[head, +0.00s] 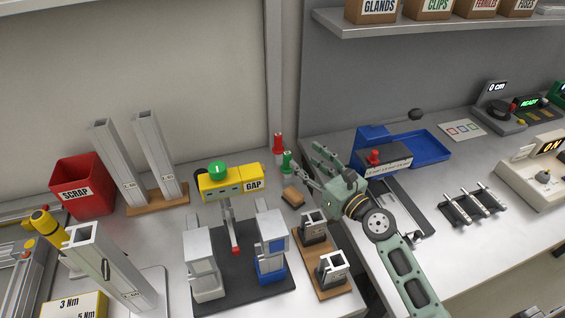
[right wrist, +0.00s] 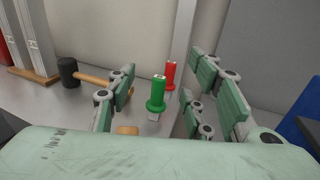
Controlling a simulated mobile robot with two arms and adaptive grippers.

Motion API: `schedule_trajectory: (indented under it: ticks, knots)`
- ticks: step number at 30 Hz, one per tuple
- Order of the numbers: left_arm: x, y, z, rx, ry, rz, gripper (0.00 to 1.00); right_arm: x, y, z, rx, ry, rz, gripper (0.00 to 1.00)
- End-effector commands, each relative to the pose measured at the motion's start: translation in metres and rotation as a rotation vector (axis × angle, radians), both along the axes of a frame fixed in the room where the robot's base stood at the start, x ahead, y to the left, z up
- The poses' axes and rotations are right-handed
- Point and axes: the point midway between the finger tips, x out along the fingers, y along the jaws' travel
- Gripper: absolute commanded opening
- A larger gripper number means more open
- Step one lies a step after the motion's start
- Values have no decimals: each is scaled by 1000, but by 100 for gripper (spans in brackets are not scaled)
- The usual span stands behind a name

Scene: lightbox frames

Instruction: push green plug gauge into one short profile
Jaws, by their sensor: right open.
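The green plug gauge (head: 287,161) stands upright at the back of the bench, beside the red plug gauge (head: 278,145). My right gripper (head: 304,168) is open, its fingers just right of the green gauge. In the right wrist view the green gauge (right wrist: 157,96) shows between the open fingers (right wrist: 157,100), with the red one (right wrist: 170,74) behind it. I cannot tell if a finger touches it. Two short profiles, one farther (head: 314,224) and one nearer (head: 332,268), stand on a wooden board (head: 324,290). My left gripper is not in view.
Long profiles (head: 120,165) stand on a wooden base (head: 150,203) near the red scrap bin (head: 82,185). A yellow gap unit (head: 230,183) and a dark fixture plate (head: 240,292) lie left of the board. A mallet (right wrist: 68,72) lies behind the left fingers. A blue tray (head: 425,148) sits right.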

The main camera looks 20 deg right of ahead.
Motion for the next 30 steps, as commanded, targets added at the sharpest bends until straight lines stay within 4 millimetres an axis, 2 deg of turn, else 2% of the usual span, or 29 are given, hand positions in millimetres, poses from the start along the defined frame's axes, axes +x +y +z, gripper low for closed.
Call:
schedule_trajectory:
  ticks: [1,3,9,11,12,20,27,30]
  knots:
    - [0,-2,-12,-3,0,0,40,0,0,-17,0,4,0,47]
    - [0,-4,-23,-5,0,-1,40,0,0,-33,1,4,0,47]
    - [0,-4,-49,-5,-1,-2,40,0,0,-71,2,4,-1,47]
    - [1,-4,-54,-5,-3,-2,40,0,0,-79,2,3,-1,47]
    - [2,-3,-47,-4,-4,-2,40,6,2,-71,1,-2,-1,47]
    - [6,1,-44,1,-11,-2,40,24,9,-70,0,0,0,47]
    - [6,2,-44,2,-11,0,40,60,22,-71,1,0,0,47]
    - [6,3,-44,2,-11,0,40,68,24,-71,0,1,-1,47]
